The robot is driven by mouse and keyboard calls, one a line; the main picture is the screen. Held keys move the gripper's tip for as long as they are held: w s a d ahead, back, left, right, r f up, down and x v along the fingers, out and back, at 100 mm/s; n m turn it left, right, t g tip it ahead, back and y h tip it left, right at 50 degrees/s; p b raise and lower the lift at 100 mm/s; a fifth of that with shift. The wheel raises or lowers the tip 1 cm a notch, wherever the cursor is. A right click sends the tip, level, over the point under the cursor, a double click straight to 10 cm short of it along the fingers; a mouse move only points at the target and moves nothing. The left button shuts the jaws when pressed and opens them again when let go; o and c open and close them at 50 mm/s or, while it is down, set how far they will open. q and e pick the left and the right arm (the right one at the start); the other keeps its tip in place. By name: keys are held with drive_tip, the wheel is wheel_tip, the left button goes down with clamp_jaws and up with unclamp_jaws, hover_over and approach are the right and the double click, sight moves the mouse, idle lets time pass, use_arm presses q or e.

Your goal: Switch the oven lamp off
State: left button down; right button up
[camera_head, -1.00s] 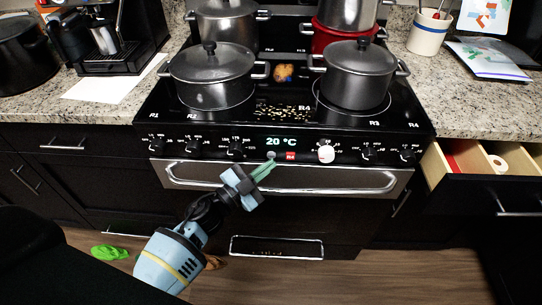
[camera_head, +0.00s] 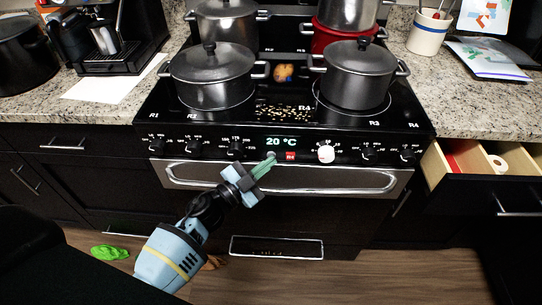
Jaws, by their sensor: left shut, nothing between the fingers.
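The oven (camera_head: 280,222) has a black front panel with a green "20 °C" display (camera_head: 281,142). Several black knobs and one white knob (camera_head: 326,154) line the panel. My left gripper (camera_head: 270,161) is shut and empty, its green fingertips at or just in front of the grey button. I cannot tell whether they touch it. No lamp glow shows in the dark oven front. My right gripper is not in view.
Lidded pots (camera_head: 212,75) and (camera_head: 358,73) stand on the stovetop, with a red pot (camera_head: 340,34) behind. An open drawer (camera_head: 487,165) juts out at right. The oven's silver handle (camera_head: 340,184) crosses below the panel. A green item (camera_head: 109,253) lies on the floor.

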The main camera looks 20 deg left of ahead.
use_arm(q)
drive_tip(key=shift+s, duration=0.1)
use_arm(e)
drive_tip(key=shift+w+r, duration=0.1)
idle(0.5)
use_arm(q)
drive_tip(key=shift+s+d, duration=0.15)
drive_tip(key=shift+s, duration=0.2)
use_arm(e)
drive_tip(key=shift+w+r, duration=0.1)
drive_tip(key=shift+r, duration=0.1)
